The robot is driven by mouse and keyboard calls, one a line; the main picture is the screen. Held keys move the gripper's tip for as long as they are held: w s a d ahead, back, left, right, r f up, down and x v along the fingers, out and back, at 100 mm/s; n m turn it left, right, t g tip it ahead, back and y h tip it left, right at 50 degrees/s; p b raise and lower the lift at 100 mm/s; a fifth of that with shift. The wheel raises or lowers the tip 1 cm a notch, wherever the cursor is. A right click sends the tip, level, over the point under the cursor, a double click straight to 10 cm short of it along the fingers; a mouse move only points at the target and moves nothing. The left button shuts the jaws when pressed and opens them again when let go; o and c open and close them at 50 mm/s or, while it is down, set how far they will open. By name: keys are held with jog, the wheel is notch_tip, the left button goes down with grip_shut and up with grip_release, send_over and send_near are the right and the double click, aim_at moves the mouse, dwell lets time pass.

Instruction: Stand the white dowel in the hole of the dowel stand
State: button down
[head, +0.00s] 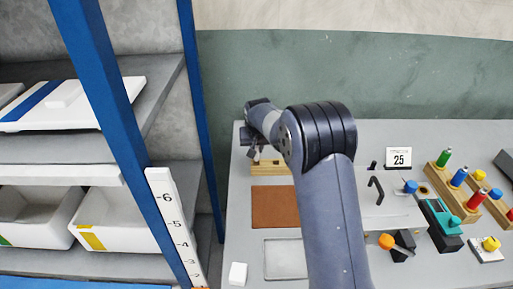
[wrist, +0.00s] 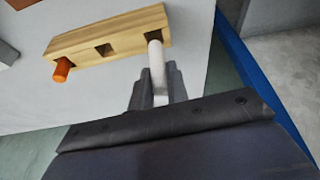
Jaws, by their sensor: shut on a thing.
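The dowel stand (wrist: 128,33) is a light wooden block with several holes in a row; it also shows in the head view (head: 268,168), partly behind my arm. An orange dowel (wrist: 61,70) stands in the hole at its left end in the wrist view. The middle hole looks square and empty. My gripper (wrist: 158,88) is shut on the white dowel (wrist: 156,62). The dowel's far end meets the dark hole at the right end of the stand; how deep it sits I cannot tell. In the head view my gripper (head: 254,152) is small and partly hidden.
A brown mat (head: 274,206) and a grey tray (head: 284,240) lie nearer on the table. A white block (head: 238,274) is at the front left. A blue-posted shelf (head: 110,90) stands left. A 25 card (head: 399,158) and coloured pegs are to the right.

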aim_at(257, 160)
jog(key=shift+f+b, duration=1.6)
jog(key=shift+f, duration=0.65)
jog(key=c, duration=1.3)
grip_release()
jog(key=shift+s, duration=0.1)
jog(key=b+v, duration=0.1)
jog(key=v, duration=1)
jog(key=shift+a, duration=0.2)
jog(key=p+x, duration=0.1)
jog(key=x, duration=0.9)
jog(key=shift+w+d+f, duration=0.2)
jog(key=shift+w+f, duration=0.05)
jog(key=shift+f, duration=0.05)
jog(key=shift+r+p, duration=0.3)
jog(key=shift+p, duration=0.1)
